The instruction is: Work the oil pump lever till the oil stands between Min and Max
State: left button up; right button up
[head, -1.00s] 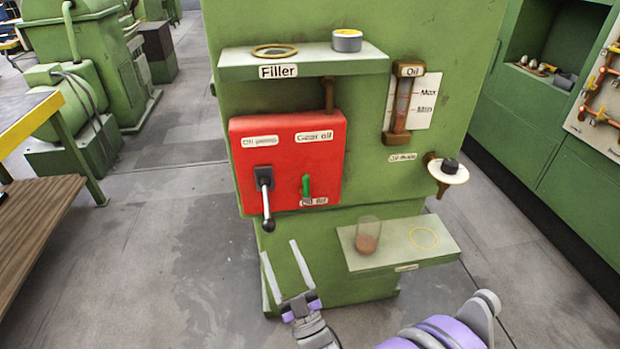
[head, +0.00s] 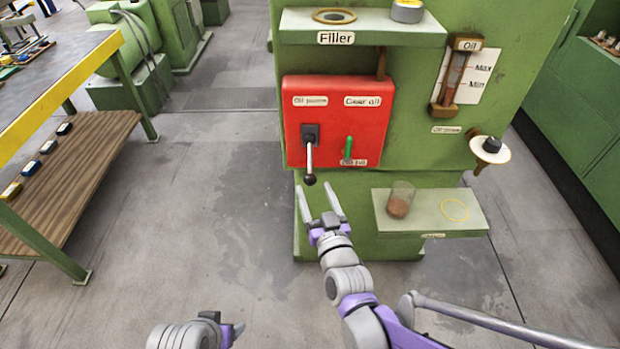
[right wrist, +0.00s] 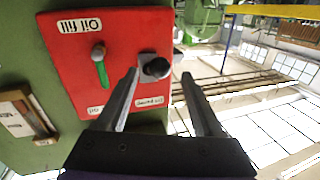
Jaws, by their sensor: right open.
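The oil pump lever (head: 309,157), a metal rod with a black knob, hangs down from the red panel (head: 336,118). My right gripper (head: 316,187) is open and empty, its fingers pointing up at the knob from below. In the right wrist view the dark knob (right wrist: 157,68) shows between and beyond the fingertips, not gripped. The oil gauge (head: 456,75) is a brown-framed glass beside a white card marked Max and Min. It looks reddish inside, but the exact oil level is too small to tell. My left gripper (head: 232,333) is partly in view at the bottom edge.
A green handle (head: 348,150) sits right of the lever on the panel. A glass with brown contents (head: 401,200) stands on the low shelf (head: 428,222). The upper Filler shelf (head: 362,36) holds a ring and a tin. A workbench (head: 68,95) stands left; floor between is clear.

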aim_at(312, 184)
jog(key=x, duration=0.5)
grip_shut()
dwell(0.3)
dwell(1.0)
